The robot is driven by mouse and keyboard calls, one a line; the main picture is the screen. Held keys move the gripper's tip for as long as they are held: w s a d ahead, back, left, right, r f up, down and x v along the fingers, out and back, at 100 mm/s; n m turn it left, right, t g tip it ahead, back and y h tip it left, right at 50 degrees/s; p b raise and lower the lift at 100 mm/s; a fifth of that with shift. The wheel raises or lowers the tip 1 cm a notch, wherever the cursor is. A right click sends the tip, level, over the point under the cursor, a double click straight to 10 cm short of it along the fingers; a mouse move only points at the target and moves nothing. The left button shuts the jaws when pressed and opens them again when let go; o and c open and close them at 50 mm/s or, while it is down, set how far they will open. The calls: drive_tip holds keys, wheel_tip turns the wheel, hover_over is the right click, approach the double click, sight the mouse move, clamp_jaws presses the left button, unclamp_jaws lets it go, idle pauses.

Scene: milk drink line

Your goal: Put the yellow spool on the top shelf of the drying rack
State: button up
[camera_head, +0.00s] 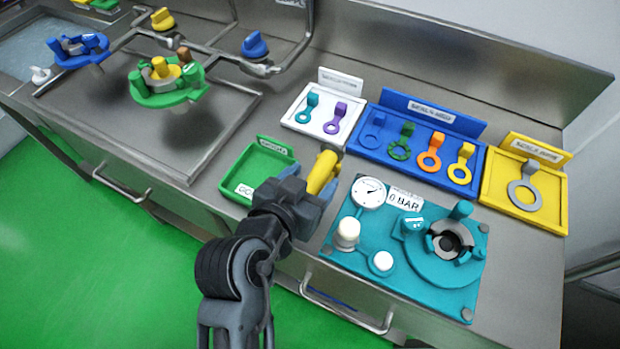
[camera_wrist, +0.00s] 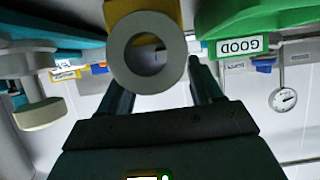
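The yellow spool (camera_head: 322,173) is at the end of my arm in the head view, above the counter between the green tray and the teal fixture. My gripper (camera_head: 318,182) has its fingers around it, partly hiding it. In the wrist view a shaded grey ring-shaped end with a hole (camera_wrist: 146,52) shows between the fingers of my gripper (camera_wrist: 162,78), with a little yellow above it. I take it for the spool's end. The drying rack cannot be made out in either view.
A green tray (camera_head: 231,184) lies left of my gripper. A teal fixture (camera_head: 345,262) with a gauge and knobs lies right. White (camera_head: 300,127), blue (camera_head: 368,153) and yellow (camera_head: 552,207) trays of ringed parts stand behind. A green round holder (camera_head: 150,98) stands far left.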

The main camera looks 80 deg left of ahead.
drive_tip(key=shift+r, duration=0.2)
drive_tip(key=shift+s+d, duration=0.25)
drive_tip(key=shift+d, duration=0.05)
drive_tip(key=b+v, duration=0.1)
drive_tip(key=v, duration=1)
drive_tip(key=shift+d, duration=0.15)
